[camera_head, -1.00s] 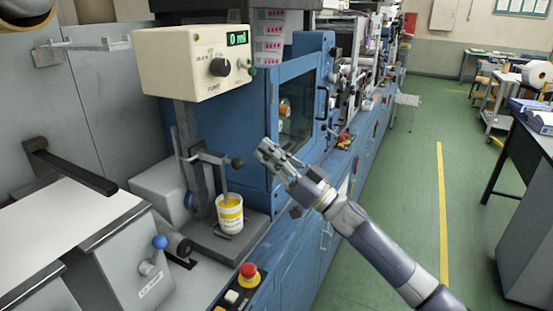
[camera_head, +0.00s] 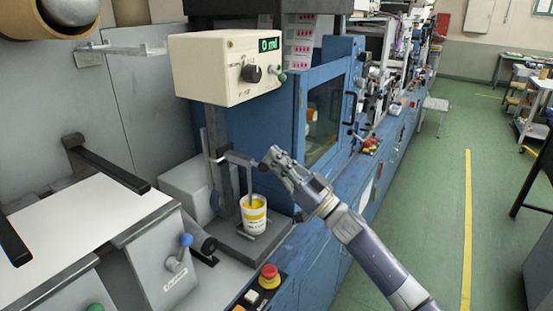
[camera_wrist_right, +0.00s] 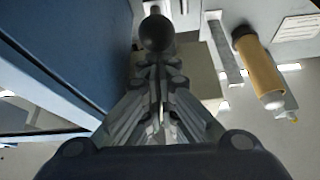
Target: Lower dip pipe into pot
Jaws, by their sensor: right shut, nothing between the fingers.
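A dark ball knob (camera_head: 263,168) ends the bracket arm. My right gripper (camera_head: 271,156) is shut and empty, right beside the knob; contact cannot be told. In the right wrist view the knob (camera_wrist_right: 156,32) lies just beyond the closed fingers (camera_wrist_right: 160,85). My left gripper is out of view.
A cream pump box (camera_head: 225,68) reading 0 ml sits above the pot on the post. A blue machine cabinet (camera_head: 285,130) stands behind. A red emergency button (camera_head: 269,272) is in front. Green floor (camera_head: 415,230) lies open to the right.

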